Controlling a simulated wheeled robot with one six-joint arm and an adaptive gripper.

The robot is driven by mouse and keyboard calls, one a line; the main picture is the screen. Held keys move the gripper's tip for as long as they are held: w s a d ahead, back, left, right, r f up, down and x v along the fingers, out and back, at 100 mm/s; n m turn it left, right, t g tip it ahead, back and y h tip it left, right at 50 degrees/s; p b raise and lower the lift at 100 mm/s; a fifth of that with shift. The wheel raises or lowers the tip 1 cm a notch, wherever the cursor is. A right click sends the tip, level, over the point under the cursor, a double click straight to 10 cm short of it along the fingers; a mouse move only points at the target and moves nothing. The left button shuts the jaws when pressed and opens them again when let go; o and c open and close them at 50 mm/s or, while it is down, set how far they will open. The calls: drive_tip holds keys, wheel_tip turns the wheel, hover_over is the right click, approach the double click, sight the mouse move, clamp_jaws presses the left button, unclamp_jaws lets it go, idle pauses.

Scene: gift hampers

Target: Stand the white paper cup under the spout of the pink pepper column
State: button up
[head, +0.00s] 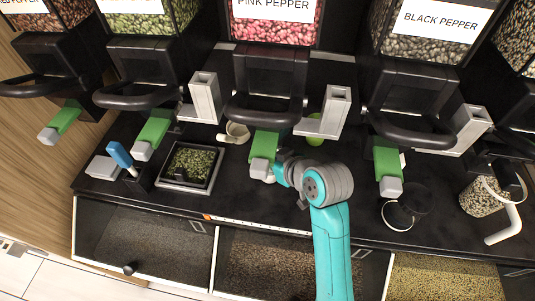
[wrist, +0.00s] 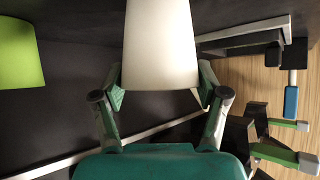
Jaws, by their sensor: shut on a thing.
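The pink pepper column (head: 275,30) stands at the top middle of the head view, with a black dispenser and a green lever (head: 265,146) with a grey tip below it. My gripper (head: 279,173) is low in front of that lever, near the counter. In the wrist view my gripper (wrist: 160,92) is shut on the white paper cup (wrist: 160,40), with a finger on each side. In the head view the cup is mostly hidden behind the lever tip and my gripper. I cannot tell whether its base touches the counter.
A lime green thing (head: 315,128) stands behind my gripper, and a cream mug (head: 237,132) is to the left. A dark tray of green bits (head: 190,164) and a blue-handled scoop (head: 120,156) are further left. A jar (head: 483,197) stands at the right.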

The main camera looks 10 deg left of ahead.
drive_tip(key=o, duration=0.9)
drive_tip(key=shift+f, duration=0.1)
drive_tip(key=shift+r, duration=0.2)
drive_tip(key=v, duration=1.2)
